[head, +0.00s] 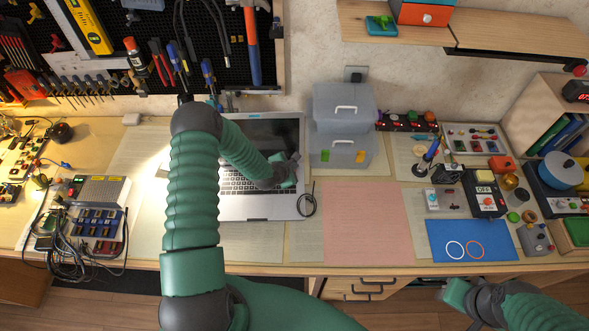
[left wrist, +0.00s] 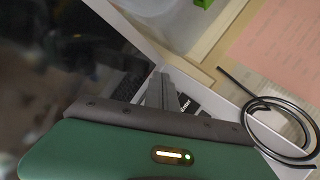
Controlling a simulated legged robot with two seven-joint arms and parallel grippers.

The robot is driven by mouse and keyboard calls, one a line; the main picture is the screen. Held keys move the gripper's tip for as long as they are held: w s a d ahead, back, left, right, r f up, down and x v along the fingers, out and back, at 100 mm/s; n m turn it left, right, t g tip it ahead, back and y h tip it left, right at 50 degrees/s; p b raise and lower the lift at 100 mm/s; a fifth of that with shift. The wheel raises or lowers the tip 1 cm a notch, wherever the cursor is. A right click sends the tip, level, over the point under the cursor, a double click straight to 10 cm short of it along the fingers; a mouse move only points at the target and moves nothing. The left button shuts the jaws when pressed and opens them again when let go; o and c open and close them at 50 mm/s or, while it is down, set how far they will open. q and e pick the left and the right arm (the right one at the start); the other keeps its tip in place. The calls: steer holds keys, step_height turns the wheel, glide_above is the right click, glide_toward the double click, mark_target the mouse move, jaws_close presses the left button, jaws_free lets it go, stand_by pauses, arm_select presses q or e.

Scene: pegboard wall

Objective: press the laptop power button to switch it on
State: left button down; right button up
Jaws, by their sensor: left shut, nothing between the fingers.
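The open silver laptop (head: 245,210) stands on the bench, its dark screen (head: 268,130) tilted back. My left gripper (head: 292,160) is shut and empty, over the upper right corner of the keyboard (head: 232,183). In the left wrist view its narrow fingers (left wrist: 160,90) point down at the keyboard's corner near the screen hinge, beside the Enter key (left wrist: 185,103). The power button cannot be made out, and I cannot tell whether the fingertips touch a key. The laptop screen (left wrist: 60,60) looks dark there too. My right gripper (head: 450,293) is low at the bench's front edge, far from the laptop.
A coiled black cable (head: 307,204) lies at the laptop's right edge. Grey storage boxes (head: 342,125) stand behind right. A pink mat (head: 367,222) and a blue mat (head: 440,241) with two rings lie right. A power supply with cables (head: 98,190) stands left.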

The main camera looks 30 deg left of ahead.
arm_select(q)
steer(key=shift+f, duration=0.15)
stand_by(0.3)
steer(key=shift+r+p, duration=0.35)
steer(key=shift+r, duration=0.35)
step_height(320, 180, up, 6)
steer(key=p, duration=0.4)
steer(key=shift+p, duration=0.3)
